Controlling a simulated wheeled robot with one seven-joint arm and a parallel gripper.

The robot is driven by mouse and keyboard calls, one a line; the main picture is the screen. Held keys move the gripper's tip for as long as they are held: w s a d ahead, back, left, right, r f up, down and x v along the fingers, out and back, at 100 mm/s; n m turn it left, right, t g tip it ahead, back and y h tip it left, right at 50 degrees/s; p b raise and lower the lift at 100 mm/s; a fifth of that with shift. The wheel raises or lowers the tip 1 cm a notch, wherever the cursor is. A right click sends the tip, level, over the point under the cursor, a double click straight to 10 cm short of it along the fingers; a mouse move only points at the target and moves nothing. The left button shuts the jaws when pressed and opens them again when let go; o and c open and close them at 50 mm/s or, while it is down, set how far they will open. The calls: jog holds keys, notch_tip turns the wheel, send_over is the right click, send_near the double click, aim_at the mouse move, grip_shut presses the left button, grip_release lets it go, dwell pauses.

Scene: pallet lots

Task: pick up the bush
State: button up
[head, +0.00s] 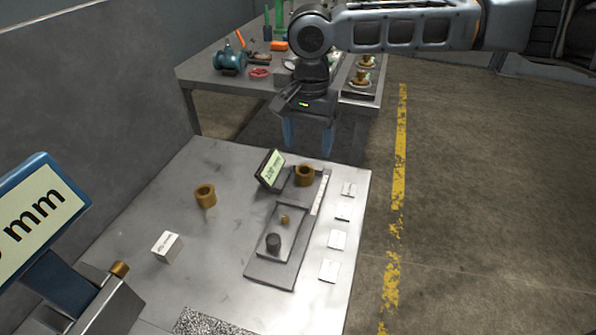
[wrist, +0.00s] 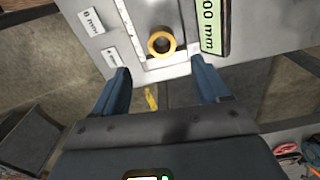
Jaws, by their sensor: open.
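A brass bush (head: 304,175) with a round bore stands upright at the far end of the dark fixture, beside a small display. It also shows in the wrist view (wrist: 161,43), ahead of and roughly between the fingers. A second brass bush (head: 205,196) stands alone on the metal table to the left. My gripper (head: 308,142) is open and empty, its blue fingers pointing down beyond the table's far edge. In the wrist view the open fingers (wrist: 160,78) are apart from the bush.
A tilted display (head: 270,170) stands close left of the fixture bush. The dark fixture plate (head: 262,270) holds a dark cylinder (head: 273,243) and a small brass piece. White labels (head: 338,239) line the right edge; a white block (head: 167,246) sits left. A cluttered bench (head: 210,72) stands behind.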

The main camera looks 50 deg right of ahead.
aim_at(305, 170)
jog(key=f, duration=0.7)
jog(key=shift+w+a+f, duration=0.15)
jog(key=shift+a+f, duration=0.05)
jog(key=shift+a, duration=0.1)
jog(key=shift+c, duration=0.2)
jog(key=c, duration=1.3)
jog(key=shift+r, duration=0.1)
jog(key=shift+r, duration=0.1)
jog(key=shift+c, duration=0.2)
